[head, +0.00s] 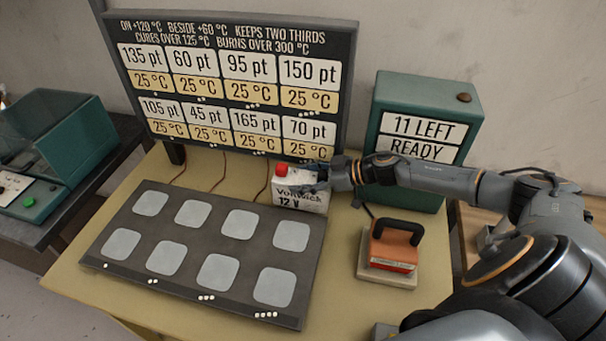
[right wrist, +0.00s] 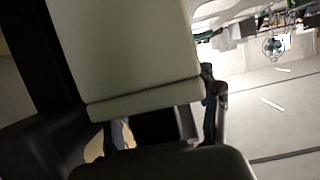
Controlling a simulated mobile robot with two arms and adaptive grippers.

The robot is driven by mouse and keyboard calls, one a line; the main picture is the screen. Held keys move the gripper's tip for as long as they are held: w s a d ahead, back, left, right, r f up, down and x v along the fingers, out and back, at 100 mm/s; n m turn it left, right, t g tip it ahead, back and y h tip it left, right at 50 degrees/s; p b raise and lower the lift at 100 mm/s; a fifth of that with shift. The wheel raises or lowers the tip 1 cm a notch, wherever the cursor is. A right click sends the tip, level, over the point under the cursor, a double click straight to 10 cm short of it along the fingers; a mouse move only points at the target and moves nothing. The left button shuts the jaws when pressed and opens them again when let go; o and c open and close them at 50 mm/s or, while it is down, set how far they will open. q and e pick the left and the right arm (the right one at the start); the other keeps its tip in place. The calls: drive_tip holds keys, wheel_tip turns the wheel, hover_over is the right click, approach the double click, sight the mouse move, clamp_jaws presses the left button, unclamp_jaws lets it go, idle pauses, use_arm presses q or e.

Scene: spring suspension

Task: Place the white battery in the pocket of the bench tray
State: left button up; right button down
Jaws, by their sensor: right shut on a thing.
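The white battery (head: 300,198), marked 12 V and with a red cap, is upright at the back right corner of the dark slab, below the sign board. My right gripper (head: 318,180) reaches it from the right and is shut on its upper part. I cannot tell whether the battery touches the table. In the right wrist view the battery's pale side (right wrist: 125,55) fills the upper middle, close to the fingers. No bench tray with a pocket shows clearly. My left gripper is out of view.
A dark slab (head: 185,281) with several pale pads lies on the yellow table (head: 345,290). A sign board (head: 235,130) stands behind it. At right are a green box (head: 425,90) reading "11 LEFT READY" and an orange block with a black handle (head: 393,248). A green machine (head: 75,140) stands left.

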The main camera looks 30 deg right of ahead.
drive_tip(key=shift+w+f, duration=0.1)
drive_tip(key=shift+f, duration=0.6)
drive_tip(key=c, duration=0.8)
unclamp_jaws()
drive_tip(key=shift+s+f, duration=0.2)
drive_tip(key=shift+f, duration=0.15)
drive_tip(key=shift+o, duration=0.8)
drive_tip(key=shift+a, duration=0.1)
drive_tip(key=shift+s+r, duration=0.1)
drive_tip(key=shift+s, duration=0.05)
